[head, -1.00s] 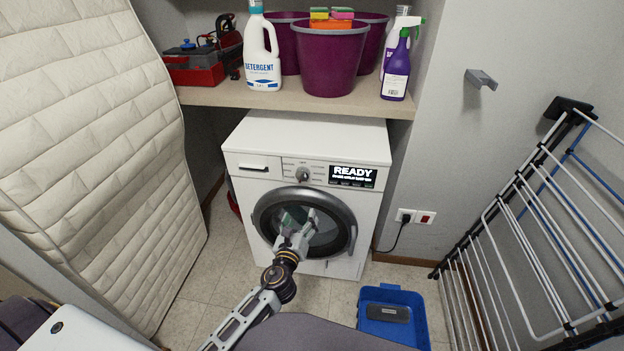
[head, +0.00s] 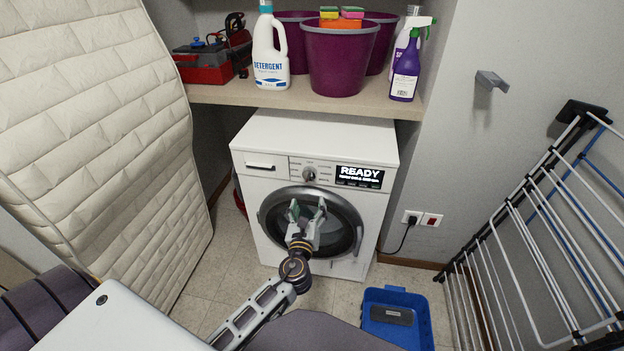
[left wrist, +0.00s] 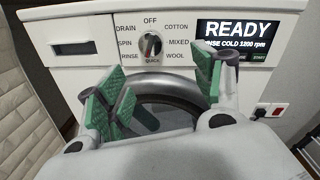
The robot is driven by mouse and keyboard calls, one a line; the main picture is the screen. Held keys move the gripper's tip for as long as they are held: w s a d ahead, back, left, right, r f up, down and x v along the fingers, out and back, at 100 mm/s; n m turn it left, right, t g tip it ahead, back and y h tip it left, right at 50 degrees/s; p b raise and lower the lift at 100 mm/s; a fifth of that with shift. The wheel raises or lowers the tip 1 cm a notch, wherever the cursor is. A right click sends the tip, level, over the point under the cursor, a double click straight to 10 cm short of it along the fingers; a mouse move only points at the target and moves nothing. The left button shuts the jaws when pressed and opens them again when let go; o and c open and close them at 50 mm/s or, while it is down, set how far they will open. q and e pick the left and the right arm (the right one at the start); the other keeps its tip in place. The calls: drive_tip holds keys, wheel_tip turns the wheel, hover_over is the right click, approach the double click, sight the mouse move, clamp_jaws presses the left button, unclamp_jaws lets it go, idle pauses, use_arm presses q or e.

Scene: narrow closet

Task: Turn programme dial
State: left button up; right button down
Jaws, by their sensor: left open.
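The programme dial (head: 309,174) is a round silver knob on the front panel of the white washing machine (head: 320,130). In the left wrist view the dial (left wrist: 151,46) is ringed by labels, with OFF above, QUICK below, COTTON, MIXED and WOOL at right, and DRAIN, SPIN and RINSE at left. I cannot tell surely which label it points to. My left gripper (head: 307,210) is open and empty, its green-padded fingers spread in front of the door, below the dial and apart from it. In the left wrist view the gripper (left wrist: 160,92) shows its fingers either side below the dial.
A display (head: 360,177) reading READY is right of the dial. A shelf (head: 215,94) with detergent (head: 269,55) and purple buckets (head: 340,60) overhangs behind the machine. A padded mattress (head: 100,130) stands left, a drying rack (head: 540,220) right, and a blue crate (head: 425,330) on the floor.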

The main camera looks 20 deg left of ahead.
use_arm(q)
drive_tip(key=shift+s+a+n+y, duration=0.2)
drive_tip(key=shift+a+n+y, duration=0.1)
drive_tip(key=shift+a+y, duration=0.15)
use_arm(e)
drive_tip(key=shift+w+a+r, duration=0.1)
drive_tip(key=shift+w, duration=0.35)
use_arm(q)
drive_tip(key=shift+w+a, duration=0.1)
drive_tip(key=shift+w, duration=0.1)
approach(309, 178)
drive_tip(key=x, duration=0.5)
drive_tip(key=shift+w+a+r+b, duration=0.1)
drive_tip(key=shift+w+b, duration=0.25)
drive_tip(key=shift+x, duration=2)
use_arm(e)
drive_tip(key=shift+a+r, duration=0.25)
drive_tip(key=shift+r, duration=0.6)
drive_tip(key=shift+a+r, duration=0.2)
drive_tip(key=shift+r, duration=0.65)
